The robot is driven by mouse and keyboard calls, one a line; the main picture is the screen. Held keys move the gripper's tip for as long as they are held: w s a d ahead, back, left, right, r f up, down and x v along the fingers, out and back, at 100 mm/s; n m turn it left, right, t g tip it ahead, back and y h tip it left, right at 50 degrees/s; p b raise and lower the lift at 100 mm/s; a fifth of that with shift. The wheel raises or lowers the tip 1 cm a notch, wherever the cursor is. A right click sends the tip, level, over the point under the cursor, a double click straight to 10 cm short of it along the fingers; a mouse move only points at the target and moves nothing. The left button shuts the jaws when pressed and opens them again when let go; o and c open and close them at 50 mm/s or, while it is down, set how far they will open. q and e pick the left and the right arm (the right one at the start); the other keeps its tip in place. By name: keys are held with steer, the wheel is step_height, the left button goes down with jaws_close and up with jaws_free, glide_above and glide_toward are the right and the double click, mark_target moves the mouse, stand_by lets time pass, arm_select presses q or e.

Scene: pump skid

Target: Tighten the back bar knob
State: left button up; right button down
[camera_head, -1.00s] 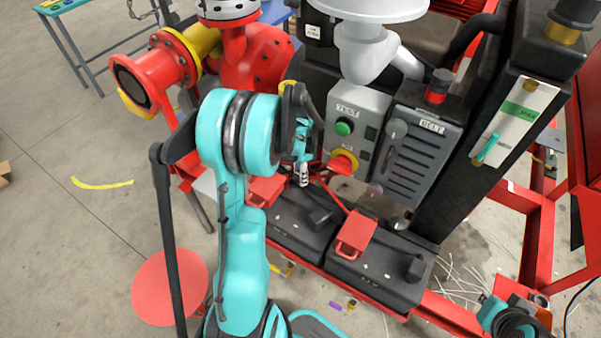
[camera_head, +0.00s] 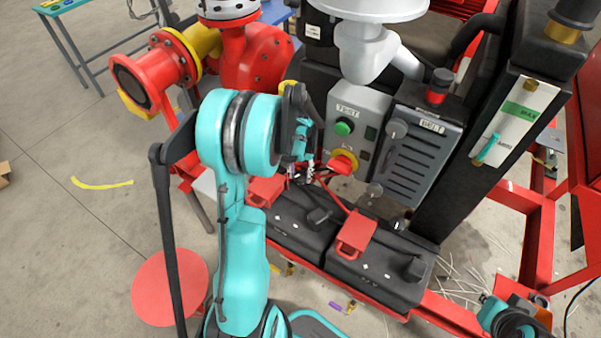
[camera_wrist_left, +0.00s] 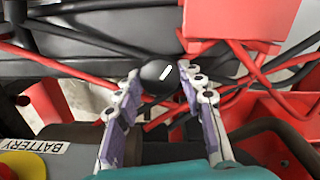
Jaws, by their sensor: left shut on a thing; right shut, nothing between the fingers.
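The back bar knob (camera_wrist_left: 158,75) is a round black knob with a white mark in the left wrist view, set among red and black bars. My left gripper (camera_wrist_left: 160,90) has its fingers on either side of it and is shut on it. In the head view my left gripper (camera_head: 301,171) is beside the left battery, below the grey switch box; the knob cannot be made out there. My right gripper (camera_head: 538,300) is small at the lower right edge, away from the knob, and shut with nothing visible in it.
Two black batteries (camera_head: 375,268) with red terminal covers sit in the red skid frame. The grey switch box (camera_head: 355,113) and belt panel (camera_head: 425,150) stand just behind my left gripper. Red cables run close around it.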

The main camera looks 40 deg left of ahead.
mark_target(300, 175)
arm_select(q)
steer(key=n, duration=0.4)
steer(key=shift+n, duration=0.7)
steer(key=o, duration=1.2)
steer(key=shift+c, duration=0.2)
step_height(300, 175, up, 8)
steer(key=shift+f, duration=0.25)
steer(key=shift+s, duration=0.1)
